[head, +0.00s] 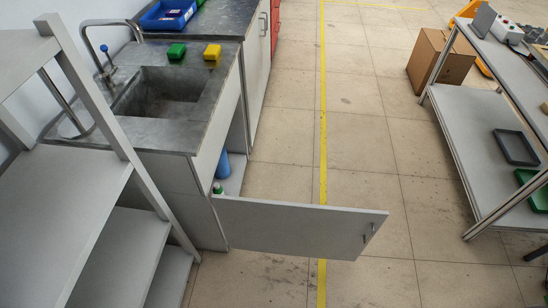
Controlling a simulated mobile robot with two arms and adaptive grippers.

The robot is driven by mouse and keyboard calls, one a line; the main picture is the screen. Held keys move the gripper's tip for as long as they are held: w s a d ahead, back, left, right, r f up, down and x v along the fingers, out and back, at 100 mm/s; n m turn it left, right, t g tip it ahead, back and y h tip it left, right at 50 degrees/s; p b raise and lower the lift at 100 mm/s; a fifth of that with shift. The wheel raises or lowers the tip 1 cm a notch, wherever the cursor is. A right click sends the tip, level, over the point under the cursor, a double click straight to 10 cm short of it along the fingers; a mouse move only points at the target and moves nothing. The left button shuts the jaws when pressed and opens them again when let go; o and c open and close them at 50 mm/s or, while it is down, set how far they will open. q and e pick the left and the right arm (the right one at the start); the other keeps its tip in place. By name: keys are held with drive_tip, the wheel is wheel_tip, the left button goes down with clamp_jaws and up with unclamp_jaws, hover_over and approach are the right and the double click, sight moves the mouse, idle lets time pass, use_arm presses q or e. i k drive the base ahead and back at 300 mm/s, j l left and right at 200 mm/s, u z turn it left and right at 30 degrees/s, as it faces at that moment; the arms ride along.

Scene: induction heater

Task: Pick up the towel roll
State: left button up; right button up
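A blue, rounded upright thing (222,166) stands inside the open cabinet under the sink, partly hidden by the cabinet front. It may be the towel roll, but too little of it shows to be sure. A small green-topped item (218,188) is in front of it, mostly hidden by the open cabinet door (290,224). No other thing that looks like a towel roll shows. Neither of my grippers can be made out in the head view.
The door juts right across the aisle. A grey shelf rack (75,200) stands at the left, beside the sink (165,95). Green (176,51) and yellow (212,52) items sit behind the basin. A workbench (480,140) and cardboard box (440,60) stand right. The middle floor is clear.

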sight(223, 170)
drive_tip(key=z, duration=1.95)
drive_tip(key=i+l+z, duration=0.1)
drive_tip(key=i, duration=0.35)
drive_tip(key=i+l+z, duration=0.1)
drive_tip(key=i, duration=0.35)
drive_tip(key=i+l, duration=0.2)
drive_tip(key=i, duration=0.3)
drive_tip(key=i+j+u, duration=0.2)
drive_tip(key=i+u, duration=0.25)
drive_tip(key=i+j+u, duration=0.1)
drive_tip(key=i+u, duration=0.8)
drive_tip(key=i+l+u, duration=0.25)
drive_tip(key=u, duration=0.25)
drive_tip(key=i+j+u, duration=0.2)
drive_tip(key=i+u, duration=0.2)
drive_tip(key=i+j+u, duration=0.1)
drive_tip(key=i+u, duration=0.25)
drive_tip(key=i, duration=0.2)
drive_tip(key=i+u, duration=0.4)
drive_tip(key=i+l+u, duration=0.35)
drive_tip(key=i, duration=0.15)
